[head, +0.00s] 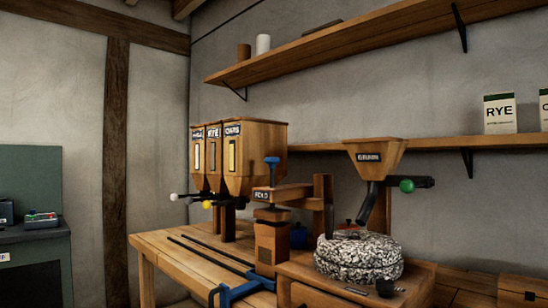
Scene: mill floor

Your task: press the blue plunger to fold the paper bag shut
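The blue plunger (272,161) stands upright on top of a wooden arm labelled FOLD (264,194), in the middle of the head view. The plunger's knob stands clear above the arm. Below the arm is a brown upright block-like shape (270,243) that looks like the paper bag; I cannot tell whether its top is open or folded. Neither of my grippers is in view, and nothing touches the plunger.
Wooden hoppers (238,150), one labelled RYE, stand behind left on the workbench (165,246). Dark rails and a blue carriage (235,289) lie in front. A millstone (358,258) under a GRAIN hopper (376,156) stands right. A green cabinet (35,185) is far left.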

